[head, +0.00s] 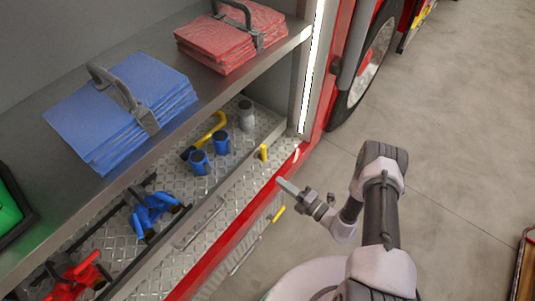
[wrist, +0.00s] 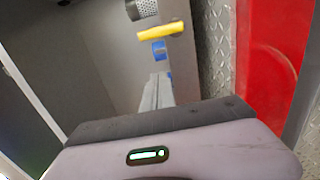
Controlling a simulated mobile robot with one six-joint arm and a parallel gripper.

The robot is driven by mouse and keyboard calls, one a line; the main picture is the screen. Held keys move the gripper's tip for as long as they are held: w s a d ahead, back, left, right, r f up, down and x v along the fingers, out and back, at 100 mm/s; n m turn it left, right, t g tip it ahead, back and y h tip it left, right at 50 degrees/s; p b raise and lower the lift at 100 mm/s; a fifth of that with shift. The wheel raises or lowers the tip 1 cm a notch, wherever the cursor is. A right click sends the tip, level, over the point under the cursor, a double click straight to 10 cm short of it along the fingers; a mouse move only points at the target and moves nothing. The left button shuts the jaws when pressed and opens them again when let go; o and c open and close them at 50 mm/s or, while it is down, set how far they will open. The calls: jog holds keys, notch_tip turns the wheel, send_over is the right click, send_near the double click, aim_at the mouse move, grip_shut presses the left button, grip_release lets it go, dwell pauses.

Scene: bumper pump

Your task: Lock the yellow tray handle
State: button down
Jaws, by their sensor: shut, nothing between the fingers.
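A small yellow handle (head: 263,152) stands upright at the front edge of the metal tray (head: 232,180), near its right end. In the wrist view the yellow handle (wrist: 163,31) lies across the top of the picture, beyond the fingers and apart from them. A second yellow piece (head: 279,214) shows lower down, below the red sill; I cannot tell which one the task means. My gripper (head: 284,184) is shut and empty, just outside the red sill, to the lower right of the upper handle. Its narrow fingers (wrist: 157,92) also show in the wrist view.
Blue cups (head: 199,162), a grey cylinder (head: 246,115) and blue and red fittings (head: 153,210) sit on the tray. Above it, a shelf bears blue (head: 115,115) and red stacks. The red post (head: 335,70) borders the compartment. Open floor lies right.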

aim_at(264, 153)
jog(key=shift+s, duration=0.1)
jog(key=w+a+b, duration=0.4)
jog(key=w+a, duration=0.2)
jog(key=w, duration=0.4)
